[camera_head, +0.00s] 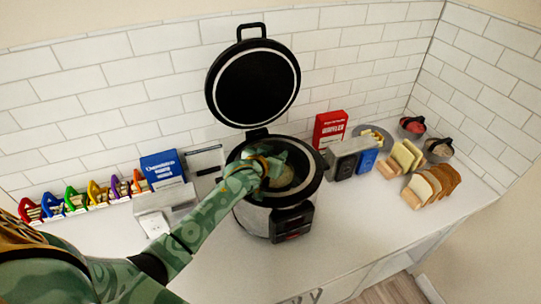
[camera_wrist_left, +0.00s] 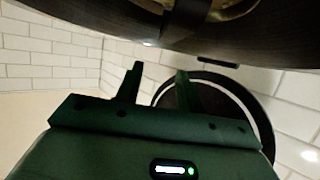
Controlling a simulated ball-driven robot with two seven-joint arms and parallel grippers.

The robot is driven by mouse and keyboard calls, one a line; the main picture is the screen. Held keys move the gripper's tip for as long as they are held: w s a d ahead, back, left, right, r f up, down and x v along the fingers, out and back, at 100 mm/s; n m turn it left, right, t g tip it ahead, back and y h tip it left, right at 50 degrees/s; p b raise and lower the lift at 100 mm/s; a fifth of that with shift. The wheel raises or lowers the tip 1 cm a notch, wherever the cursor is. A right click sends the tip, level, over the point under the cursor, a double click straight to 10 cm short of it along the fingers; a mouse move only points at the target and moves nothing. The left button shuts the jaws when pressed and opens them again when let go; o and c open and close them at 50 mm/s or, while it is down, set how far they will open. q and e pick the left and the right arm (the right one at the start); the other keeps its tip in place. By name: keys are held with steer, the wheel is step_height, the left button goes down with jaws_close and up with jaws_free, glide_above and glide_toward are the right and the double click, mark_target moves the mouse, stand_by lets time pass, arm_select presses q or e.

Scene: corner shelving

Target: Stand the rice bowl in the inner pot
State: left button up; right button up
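The rice cooker (camera_head: 262,215) stands on the counter with its round black lid (camera_head: 252,85) raised. The lid also shows in the left wrist view (camera_wrist_left: 262,115). My left arm reaches over the cooker, and my left gripper (camera_head: 272,163) is at the mouth of the inner pot (camera_head: 303,189). A round pale thing (camera_head: 283,178), perhaps the rice bowl, shows partly behind the gripper inside the pot. In the left wrist view the two fingers of my left gripper (camera_wrist_left: 157,72) stand apart with nothing visible between them. My right gripper is not in view.
Left of the cooker are a blue box (camera_head: 162,166), a grey holder (camera_head: 163,198) and a row of colored clips (camera_head: 75,199). To the right stand a red box (camera_head: 329,128), a grey toaster-like block (camera_head: 345,158) and bread slices (camera_head: 428,187). The front counter is clear.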

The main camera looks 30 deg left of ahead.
arm_select(q)
steer(key=shift+r, duration=0.45)
steer(key=p+v, duration=0.1)
steer(key=v, duration=1.1)
steer(key=shift+r, duration=0.1)
stand_by(0.3)
